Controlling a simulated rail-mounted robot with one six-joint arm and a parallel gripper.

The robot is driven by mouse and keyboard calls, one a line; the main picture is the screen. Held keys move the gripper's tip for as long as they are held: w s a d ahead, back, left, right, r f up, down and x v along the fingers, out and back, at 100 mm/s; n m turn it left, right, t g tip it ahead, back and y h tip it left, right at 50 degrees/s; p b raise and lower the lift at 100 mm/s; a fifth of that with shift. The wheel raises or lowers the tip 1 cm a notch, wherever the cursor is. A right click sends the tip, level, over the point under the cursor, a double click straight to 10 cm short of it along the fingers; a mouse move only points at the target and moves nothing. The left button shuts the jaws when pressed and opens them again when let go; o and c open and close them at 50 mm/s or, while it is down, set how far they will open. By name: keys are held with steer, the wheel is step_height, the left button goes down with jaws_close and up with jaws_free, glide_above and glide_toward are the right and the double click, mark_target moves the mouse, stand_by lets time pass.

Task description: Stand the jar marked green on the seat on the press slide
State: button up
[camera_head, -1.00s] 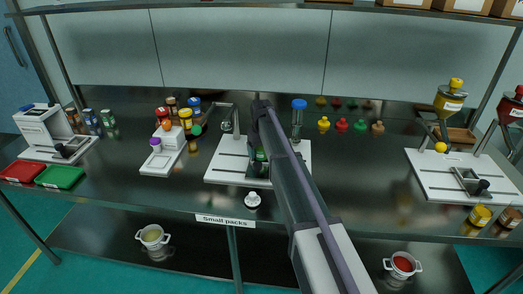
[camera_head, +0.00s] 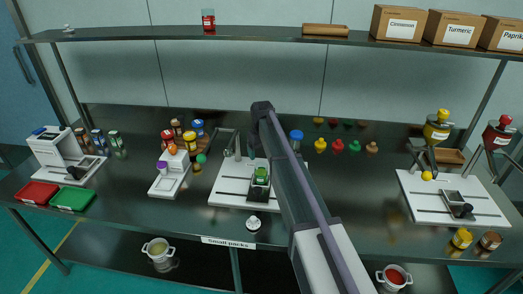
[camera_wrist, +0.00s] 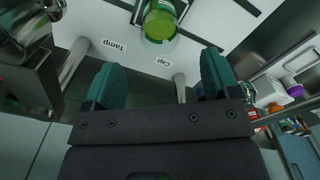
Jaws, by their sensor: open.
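The jar marked green (camera_head: 261,173) stands on the dark press slide (camera_head: 258,192), on the white base of the press station. It looks upright; the seat under it is hidden. In the wrist view the green jar (camera_wrist: 160,20) shows at the top, beyond the fingertips and apart from them. My gripper (camera_wrist: 160,72) is open, with its two teal fingers spread and nothing between them. In the head view my arm hides most of the gripper.
A white shaker (camera_head: 253,223) stands in front. Coloured jars (camera_head: 190,140) stand left, and a white hopper station (camera_head: 425,200) right. A shelf (camera_head: 250,37) spans above.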

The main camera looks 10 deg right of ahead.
steer(key=s+m, duration=0.3)
steer(key=s, duration=3.3)
steer(key=shift+a, duration=0.1)
